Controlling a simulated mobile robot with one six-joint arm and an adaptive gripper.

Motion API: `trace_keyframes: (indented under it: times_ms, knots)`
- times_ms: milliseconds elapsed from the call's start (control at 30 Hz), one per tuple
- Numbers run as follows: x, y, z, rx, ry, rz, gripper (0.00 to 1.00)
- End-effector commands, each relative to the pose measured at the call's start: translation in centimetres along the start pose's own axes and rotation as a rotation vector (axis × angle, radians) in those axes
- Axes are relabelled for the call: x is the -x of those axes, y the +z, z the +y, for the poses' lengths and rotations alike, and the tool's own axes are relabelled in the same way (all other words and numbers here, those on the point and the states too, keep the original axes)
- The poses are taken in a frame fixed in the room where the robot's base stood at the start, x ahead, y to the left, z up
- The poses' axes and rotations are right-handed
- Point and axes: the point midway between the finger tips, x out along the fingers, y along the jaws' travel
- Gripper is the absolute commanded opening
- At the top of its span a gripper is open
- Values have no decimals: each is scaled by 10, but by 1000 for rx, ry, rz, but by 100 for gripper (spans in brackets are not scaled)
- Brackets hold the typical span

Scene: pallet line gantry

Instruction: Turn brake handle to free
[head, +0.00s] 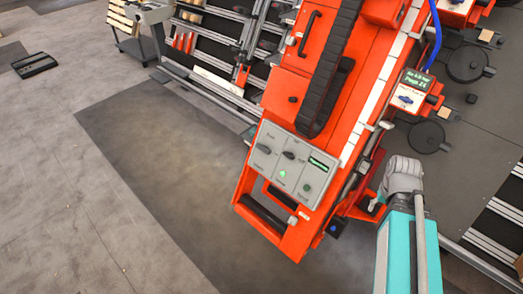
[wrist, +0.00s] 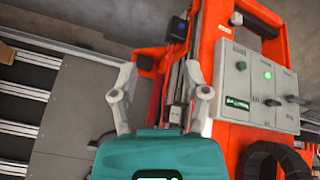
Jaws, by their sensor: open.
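The orange gantry machine (head: 317,62) fills the middle of the head view. A red part (head: 372,207) sticks out low on its right side, beside my gripper; it may be the brake handle, but its setting cannot be told. In the wrist view a red part (wrist: 155,60) shows between and beyond the fingers of my gripper (wrist: 165,92). The fingers are spread and nothing is held between them. In the head view my gripper (head: 401,176) is right of the machine's lower end, and its fingertips are hard to make out.
A grey control panel (head: 268,176) with dark knobs and a lit green lamp faces the lower end; it also shows in the wrist view (wrist: 240,95). A black box with a blue light (wrist: 178,28) sits near the red part. Open floor (head: 150,190) lies left.

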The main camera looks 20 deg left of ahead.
Motion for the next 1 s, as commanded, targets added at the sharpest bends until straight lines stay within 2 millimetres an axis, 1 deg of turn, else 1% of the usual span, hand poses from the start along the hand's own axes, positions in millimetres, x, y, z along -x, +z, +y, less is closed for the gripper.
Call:
trace_keyframes:
  times_ms: [33, 67, 100, 167, 267, 367, 500, 567, 667, 767, 800, 867, 967, 1000]
  knots:
    - [-9, -7, -4, 19, 6, 17, 60]
    - [-13, -10, 3, 39, 11, 29, 60]
    - [-18, -16, 5, 63, 19, 48, 60]
    - [-27, -27, -1, 103, 32, 82, 60]
    - [-43, -48, -17, 184, 59, 150, 60]
    - [-60, -72, -39, 280, 89, 230, 60]
    - [-80, -104, -74, 426, 137, 349, 60]
    - [-88, -116, -90, 488, 157, 401, 60]
    - [-100, -136, -120, 592, 191, 487, 60]
    - [-110, -153, -151, 696, 227, 574, 60]
    - [-114, -160, -165, 739, 241, 609, 60]
    - [-120, -168, -186, 802, 262, 663, 60]
    - [-128, -180, -222, 904, 299, 753, 60]
    - [-131, -184, -237, 946, 313, 789, 60]
